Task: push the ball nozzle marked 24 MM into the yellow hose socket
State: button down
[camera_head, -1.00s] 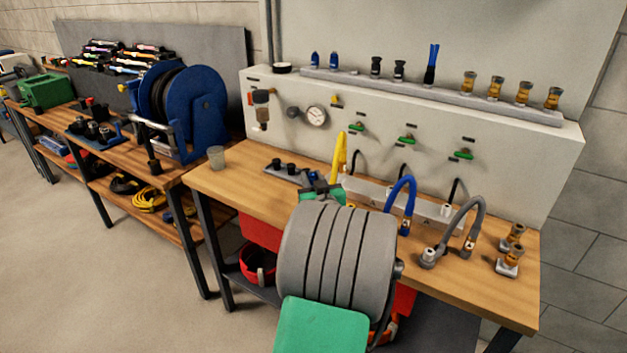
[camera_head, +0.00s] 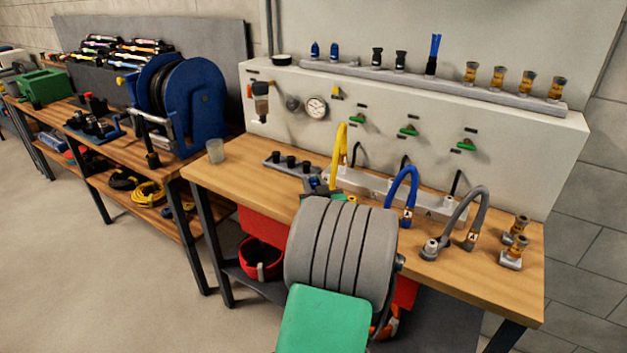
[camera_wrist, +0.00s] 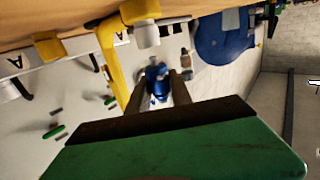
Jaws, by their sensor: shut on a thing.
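In the wrist view my gripper (camera_wrist: 158,88) is shut on a blue nozzle (camera_wrist: 157,76), seen nearly end-on between the two fingers. Its marking is not readable. The yellow hose (camera_wrist: 112,68) arches to the left of the nozzle. A grey-white socket (camera_wrist: 147,34) with a yellow collar (camera_wrist: 140,10) stands just above the nozzle in that picture; a gap shows between them. In the head view the yellow hose (camera_head: 340,146) rises at the bench's middle. My gripper there is mostly hidden behind my own arm.
The blue hose (camera_head: 401,190) and grey hose (camera_head: 470,215) stand right of the yellow one. A rack with black pieces (camera_head: 290,162) lies to its left. A clear cup (camera_head: 215,151) is near the bench's left end. Spare nozzles line the wall shelf (camera_head: 450,88).

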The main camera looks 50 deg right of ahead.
jog(key=shift+f, duration=0.55)
jog(key=shift+s+b, duration=0.1)
jog(key=shift+b, duration=1.25)
dwell(1.3)
jog(key=shift+f+b, duration=0.5)
jog(key=shift+b, duration=0.1)
jog(key=c, duration=1.1)
grip_release()
jog(key=shift+a, duration=0.1)
jog(key=b+v, duration=0.1)
jog(key=v, duration=0.6)
jog(key=shift+s+a, duration=0.2)
jog(key=shift+s, duration=0.15)
